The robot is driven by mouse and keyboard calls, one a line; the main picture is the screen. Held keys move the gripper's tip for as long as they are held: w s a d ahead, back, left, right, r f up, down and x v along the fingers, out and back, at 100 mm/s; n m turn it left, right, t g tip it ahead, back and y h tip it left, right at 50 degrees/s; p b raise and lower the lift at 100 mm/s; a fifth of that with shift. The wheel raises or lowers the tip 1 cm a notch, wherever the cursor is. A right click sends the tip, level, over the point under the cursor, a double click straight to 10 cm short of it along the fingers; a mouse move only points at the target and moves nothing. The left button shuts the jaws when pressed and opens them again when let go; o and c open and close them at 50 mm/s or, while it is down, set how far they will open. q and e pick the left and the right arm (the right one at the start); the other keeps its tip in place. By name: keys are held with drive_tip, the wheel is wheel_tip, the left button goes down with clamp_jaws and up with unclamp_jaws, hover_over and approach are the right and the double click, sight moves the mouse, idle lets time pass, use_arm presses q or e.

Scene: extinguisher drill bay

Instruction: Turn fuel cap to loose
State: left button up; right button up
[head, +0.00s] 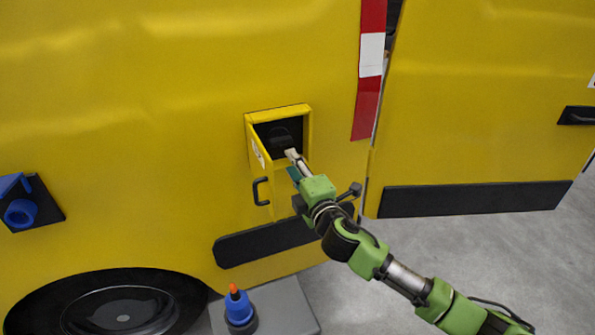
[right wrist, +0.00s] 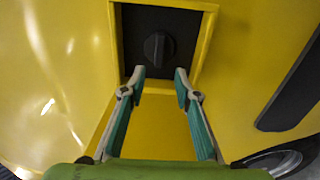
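The fuel cap (right wrist: 158,47) is a dark round knob with a raised grip bar, set in the black recess of a yellow fuel bay. In the right wrist view the bar looks roughly upright. In the head view the cap (head: 281,137) is dim inside the recess. The yellow fuel door (head: 261,173) stands open, with a black handle. My right gripper (right wrist: 159,73) is open and empty, its two fingertips just below the cap in the right wrist view, one to each side. It also shows at the bay in the head view (head: 293,155). My left gripper is out of view.
The yellow van side (head: 150,110) surrounds the bay. A blue fitting on a black plate (head: 22,211) sits at the left. A blue item with an orange tip (head: 238,305) stands on a grey block (head: 285,305) below. A yellow door panel (head: 480,110) is at the right.

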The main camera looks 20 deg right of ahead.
drive_tip(key=s, duration=0.2)
drive_tip(key=shift+s, duration=0.35)
drive_tip(key=d+f+m+g+h, duration=0.1)
drive_tip(key=d+f+m+g, duration=0.2)
drive_tip(key=f, duration=1.3)
drive_tip(key=s+d+f+m+g, duration=0.1)
drive_tip(key=s+f+m+g, duration=0.1)
drive_tip(key=s+f, duration=0.6)
drive_tip(key=s+d+f+m+g, duration=0.1)
drive_tip(key=s+f+m+g, duration=0.15)
drive_tip(key=f, duration=0.95)
drive_tip(key=s+d+f+m+g, duration=0.1)
drive_tip(key=s+d+f+g, duration=0.1)
drive_tip(key=s+f, duration=0.6)
drive_tip(key=s+a+f+m+g, duration=0.2)
drive_tip(key=s+f, duration=0.5)
drive_tip(key=s, duration=0.6)
drive_tip(key=s+a+f+m+g, duration=0.1)
drive_tip(key=s+f+m+g, duration=0.2)
drive_tip(key=s+f, duration=0.4)
drive_tip(key=s+a+f+m+g, duration=0.2)
drive_tip(key=s+f, duration=0.6)
drive_tip(key=s, duration=1)
drive_tip(key=shift+s+a+m, duration=0.3)
drive_tip(key=shift+a+m, duration=0.05)
drive_tip(key=shift+g, duration=0.25)
